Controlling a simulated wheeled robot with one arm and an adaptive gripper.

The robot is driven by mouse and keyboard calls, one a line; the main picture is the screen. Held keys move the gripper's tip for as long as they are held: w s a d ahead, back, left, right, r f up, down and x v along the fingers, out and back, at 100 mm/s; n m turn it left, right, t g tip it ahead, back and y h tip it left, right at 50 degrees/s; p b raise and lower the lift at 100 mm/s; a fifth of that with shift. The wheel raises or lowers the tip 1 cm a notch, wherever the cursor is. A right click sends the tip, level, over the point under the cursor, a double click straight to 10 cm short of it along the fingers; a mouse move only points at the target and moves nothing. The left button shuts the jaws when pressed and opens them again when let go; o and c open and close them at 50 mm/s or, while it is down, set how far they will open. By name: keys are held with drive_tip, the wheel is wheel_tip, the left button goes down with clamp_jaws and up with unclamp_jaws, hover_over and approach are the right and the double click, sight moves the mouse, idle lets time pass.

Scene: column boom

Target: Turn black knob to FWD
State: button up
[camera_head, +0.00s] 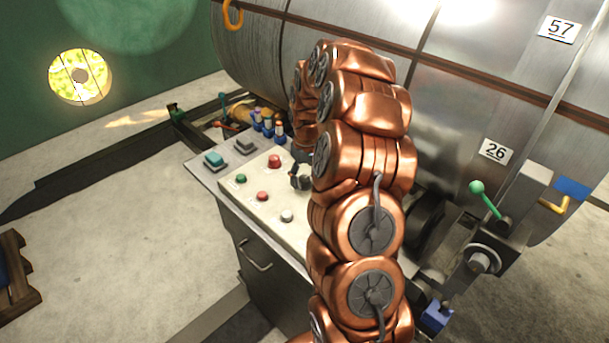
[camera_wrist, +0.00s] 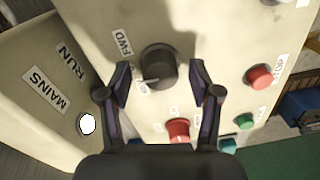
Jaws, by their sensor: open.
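The black knob (camera_wrist: 158,66) sits on a cream panel in the wrist view. A pale pointer mark on it points to the lower left, at a small label (camera_wrist: 143,87) too unclear to read. The FWD label (camera_wrist: 122,44) is to the upper left of the knob. My gripper (camera_wrist: 160,72) is open, with one finger on each side of the knob and a visible gap to it on both sides. Whether the fingertips are level with the knob is hard to tell. In the head view my copper arm covers much of the panel's right side.
Red button (camera_wrist: 178,130) and a red STOP button (camera_wrist: 260,77) lie near the knob, with a green button (camera_wrist: 244,121). A side panel labelled MAINS and RUN (camera_wrist: 50,85) is at left. In the head view, the console (camera_head: 262,212) stands before a large metal drum (camera_head: 455,90).

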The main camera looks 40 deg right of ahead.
drive_tip(key=c, duration=1.1)
drive_tip(key=shift+c, duration=0.2)
